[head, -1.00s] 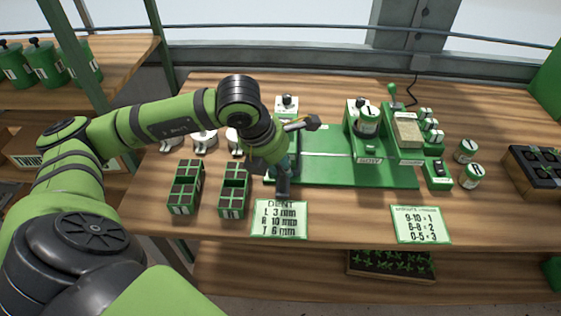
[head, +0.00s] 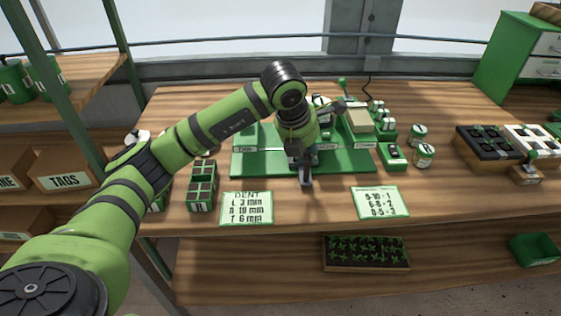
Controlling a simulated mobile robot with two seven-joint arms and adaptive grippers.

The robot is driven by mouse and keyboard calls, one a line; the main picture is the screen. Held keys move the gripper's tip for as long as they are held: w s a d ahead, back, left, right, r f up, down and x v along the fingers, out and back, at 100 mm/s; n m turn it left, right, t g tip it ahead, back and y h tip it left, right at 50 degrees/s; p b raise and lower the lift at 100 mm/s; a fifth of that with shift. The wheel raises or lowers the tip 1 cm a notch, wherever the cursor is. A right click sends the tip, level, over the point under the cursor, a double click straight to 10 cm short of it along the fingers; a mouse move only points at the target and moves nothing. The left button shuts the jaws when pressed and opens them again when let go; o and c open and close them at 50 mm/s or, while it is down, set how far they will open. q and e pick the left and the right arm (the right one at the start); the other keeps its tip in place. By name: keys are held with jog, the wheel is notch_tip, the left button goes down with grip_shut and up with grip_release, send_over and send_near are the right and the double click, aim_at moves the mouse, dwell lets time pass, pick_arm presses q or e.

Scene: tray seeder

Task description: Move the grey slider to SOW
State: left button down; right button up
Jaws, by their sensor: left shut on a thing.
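The green seeder base (head: 250,166) lies on the bench, with a pale rail strip running along it. A label at its left reads unclearly, and the SOW label (head: 327,147) is just right of my gripper. My left gripper (head: 305,178) is over the base's front edge, right of its middle, pointing down. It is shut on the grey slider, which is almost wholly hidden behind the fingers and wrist. The seeder's upright part behind is partly covered by my arm. My right gripper is not in view.
Two cards (head: 246,208) and (head: 380,203) lie at the bench's front. A small green switch box (head: 392,157) and two jars (head: 424,155) stand right of the base. A green cell block (head: 201,187) stands at left. A dark tray (head: 488,148) is farther right.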

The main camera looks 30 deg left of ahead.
pick_arm(q)
jog(key=shift+w+d+r+b, duration=0.1)
jog(key=shift+w+d+b, duration=0.05)
jog(key=shift+w+d, duration=0.5)
jog(key=shift+w+d+r+b, duration=0.1)
jog(key=shift+w+d, duration=0.3)
jog(key=shift+d, duration=0.45)
jog(key=shift+w+d+r+b, duration=0.1)
jog(key=shift+w+d+b, duration=0.05)
jog(key=shift+w+d, duration=0.5)
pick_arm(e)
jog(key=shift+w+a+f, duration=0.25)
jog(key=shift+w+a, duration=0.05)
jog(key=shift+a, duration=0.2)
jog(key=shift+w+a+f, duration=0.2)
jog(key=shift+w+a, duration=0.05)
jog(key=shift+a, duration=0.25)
pick_arm(q)
jog(key=shift+s+d, duration=0.1)
